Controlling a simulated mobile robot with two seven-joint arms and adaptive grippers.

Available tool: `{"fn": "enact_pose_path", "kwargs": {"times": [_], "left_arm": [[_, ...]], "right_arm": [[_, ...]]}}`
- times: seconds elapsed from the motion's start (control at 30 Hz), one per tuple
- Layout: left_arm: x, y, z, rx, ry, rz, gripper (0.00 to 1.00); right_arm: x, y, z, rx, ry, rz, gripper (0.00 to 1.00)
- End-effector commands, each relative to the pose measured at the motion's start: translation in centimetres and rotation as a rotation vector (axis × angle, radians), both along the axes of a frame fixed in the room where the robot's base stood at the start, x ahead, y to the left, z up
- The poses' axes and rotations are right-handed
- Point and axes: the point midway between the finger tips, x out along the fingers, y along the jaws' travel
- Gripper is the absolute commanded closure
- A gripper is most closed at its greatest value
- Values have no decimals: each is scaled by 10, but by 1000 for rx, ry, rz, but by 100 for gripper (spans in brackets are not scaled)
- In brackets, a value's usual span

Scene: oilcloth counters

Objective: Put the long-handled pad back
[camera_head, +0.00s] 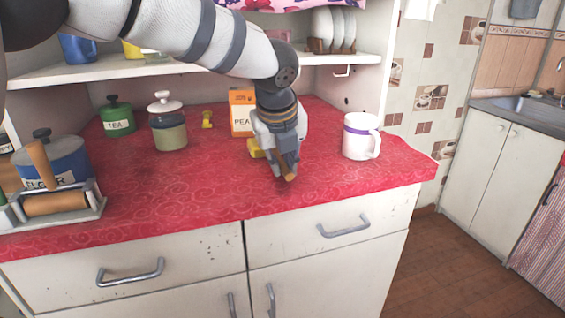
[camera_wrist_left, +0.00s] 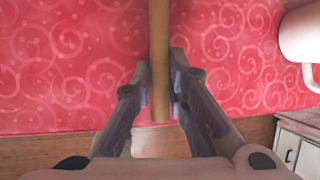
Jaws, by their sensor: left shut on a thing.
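My left gripper (camera_head: 284,160) is low over the red counter in the middle and is shut on a wooden handle (camera_head: 290,176). A yellow block-like part (camera_head: 254,148), which seems to be the pad, shows just left of the gripper, partly hidden by it. In the left wrist view the long wooden handle (camera_wrist_left: 159,45) runs between the two fingers and beyond the top edge. The pad's working face is hidden. Whether the pad touches the counter I cannot tell. My right gripper is in neither view.
A white mug (camera_head: 358,136) stands right of the gripper, and an orange PEA box (camera_head: 241,112) behind it. A glass jar (camera_head: 168,128), green TEA tin (camera_head: 117,119) and small yellow object (camera_head: 207,119) stand further left. A metal rack (camera_head: 85,214) with wooden pieces is at the left front.

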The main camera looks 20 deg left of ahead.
Motion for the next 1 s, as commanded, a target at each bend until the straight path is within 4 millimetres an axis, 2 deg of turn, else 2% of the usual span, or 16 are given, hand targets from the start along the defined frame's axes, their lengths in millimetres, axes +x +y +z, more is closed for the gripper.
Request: {"fn": "enact_pose_path", "kwargs": {"times": [0.07,0.1,0.17,0.2,0.47,0.53,0.8,1.0], "left_arm": [[0,0,-3,1,1,1,100],[0,0,-3,1,1,1,82],[0,0,-3,1,2,1,68],[0,0,-3,1,2,1,66],[0,0,-2,0,1,0,66],[-1,0,4,0,-1,0,66],[-31,-5,69,0,-6,-1,66],[-48,-7,100,1,1,1,66]], "right_arm": [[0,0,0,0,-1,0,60],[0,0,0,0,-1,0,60],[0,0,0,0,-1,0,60],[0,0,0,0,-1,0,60],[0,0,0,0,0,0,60],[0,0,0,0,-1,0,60],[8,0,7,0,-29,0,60],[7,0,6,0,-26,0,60]]}}
